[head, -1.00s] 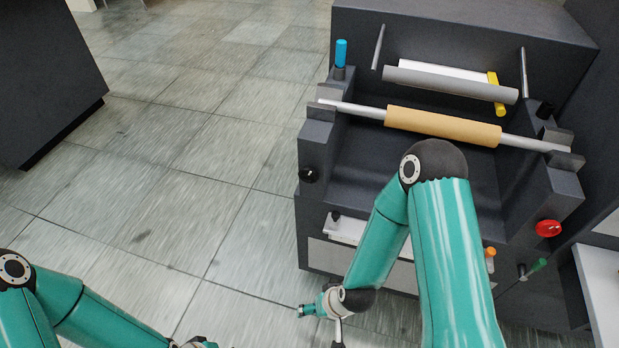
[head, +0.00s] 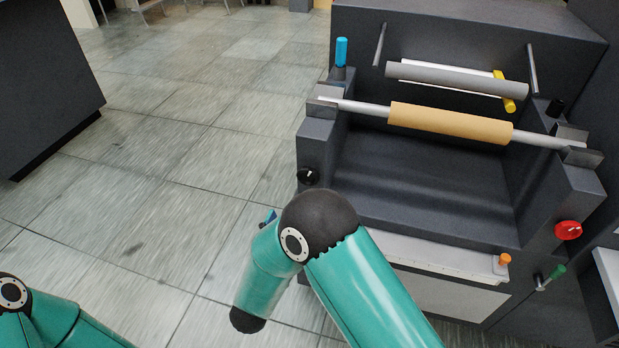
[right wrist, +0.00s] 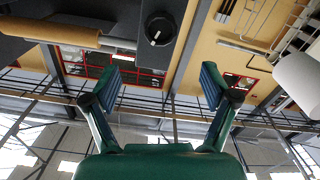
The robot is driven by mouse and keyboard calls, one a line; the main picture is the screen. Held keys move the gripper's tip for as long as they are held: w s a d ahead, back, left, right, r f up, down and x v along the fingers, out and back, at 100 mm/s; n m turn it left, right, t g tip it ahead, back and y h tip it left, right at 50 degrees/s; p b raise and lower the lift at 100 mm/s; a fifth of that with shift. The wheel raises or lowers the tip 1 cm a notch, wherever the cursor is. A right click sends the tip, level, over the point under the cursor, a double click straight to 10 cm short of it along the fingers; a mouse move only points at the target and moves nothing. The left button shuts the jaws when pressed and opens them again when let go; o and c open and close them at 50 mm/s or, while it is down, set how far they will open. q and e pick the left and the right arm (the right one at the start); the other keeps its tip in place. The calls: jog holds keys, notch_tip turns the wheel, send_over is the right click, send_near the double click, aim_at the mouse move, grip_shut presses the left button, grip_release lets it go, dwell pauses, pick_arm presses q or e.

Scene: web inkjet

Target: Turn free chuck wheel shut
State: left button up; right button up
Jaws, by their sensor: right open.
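The printing machine (head: 420,190) has a black round knob (head: 307,176) with a white mark on its left front post and a red wheel (head: 568,230) on its right front post. I cannot tell by sight which is the free chuck wheel. The black knob also shows in the right wrist view (right wrist: 160,30), beyond and above the fingertips. My right gripper (right wrist: 165,82) is open, with nothing between its blue pads, apart from the knob. In the head view it is mostly hidden behind my right arm. My left gripper is out of view.
A tan roll (head: 450,123) on a silver shaft lies across the machine's two posts. A blue handle (head: 341,52), an orange knob (head: 504,259) and a green-tipped lever (head: 556,273) stick out of the machine. Open tiled floor (head: 170,170) lies to the left.

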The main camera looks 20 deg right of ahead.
aim_at(307, 179)
jog(key=p+x, duration=0.1)
jog(key=x, duration=1.3)
